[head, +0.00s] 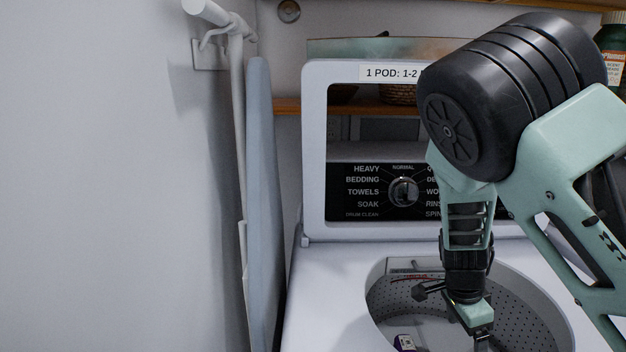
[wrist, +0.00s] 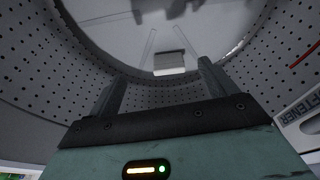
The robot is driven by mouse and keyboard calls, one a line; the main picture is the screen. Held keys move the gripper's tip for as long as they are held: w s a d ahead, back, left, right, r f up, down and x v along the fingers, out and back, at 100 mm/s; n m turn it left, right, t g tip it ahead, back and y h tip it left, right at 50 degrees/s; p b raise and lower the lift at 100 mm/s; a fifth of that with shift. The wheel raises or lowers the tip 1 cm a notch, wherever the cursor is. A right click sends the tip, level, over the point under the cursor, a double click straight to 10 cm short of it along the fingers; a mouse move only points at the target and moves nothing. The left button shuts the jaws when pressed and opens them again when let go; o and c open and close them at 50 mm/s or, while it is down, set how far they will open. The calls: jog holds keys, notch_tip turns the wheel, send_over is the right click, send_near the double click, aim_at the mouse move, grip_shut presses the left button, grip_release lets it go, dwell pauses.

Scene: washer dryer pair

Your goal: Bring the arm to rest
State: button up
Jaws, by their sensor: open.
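My gripper (head: 480,340) points down into the open top of the white washer (head: 335,285), at the drum opening (head: 385,300). In the wrist view my gripper (wrist: 162,80) has its two dark fingers spread apart with nothing between them. The perforated drum wall (wrist: 50,75) surrounds them, and the pale drum bottom (wrist: 120,35) lies beyond. A small light block-like shape (wrist: 170,62) shows past the fingers; I cannot tell what it is. My arm comes in from the right and covers part of the washer's panel.
The washer lid (head: 314,150) stands open behind the drum. A dial (head: 404,192) shows behind it. A folded ironing board (head: 262,200) leans near the left wall (head: 100,180). A shelf (head: 288,106) runs behind.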

jog(key=s+d+r+n+t+y, duration=0.2)
jog(key=s+r+n+t+y, duration=0.1)
jog(key=s+r+n, duration=1.05)
jog(key=s+a+r+n, duration=0.1)
jog(key=a+n, duration=0.1)
jog(key=a, duration=0.1)
jog(key=s+a+r+n+g+p, duration=0.1)
jog(key=a+n, duration=0.2)
jog(key=a, duration=0.1)
jog(key=a+r+n, duration=0.1)
jog(key=a+n, duration=0.1)
jog(key=a, duration=0.2)
jog(key=shift+s+a+n+y+p, duration=0.1)
jog(key=shift+s+n+y+p, duration=0.2)
jog(key=shift+s+p, duration=0.1)
jog(key=s+a+r+n+g+p, duration=0.1)
jog(key=s+a+r+n, duration=0.1)
jog(key=s+a, duration=0.5)
jog(key=shift+s+a+n+g, duration=0.15)
jog(key=shift+s+n+g, duration=0.25)
jog(key=shift+s+n, duration=0.4)
jog(key=shift+w+r, duration=0.1)
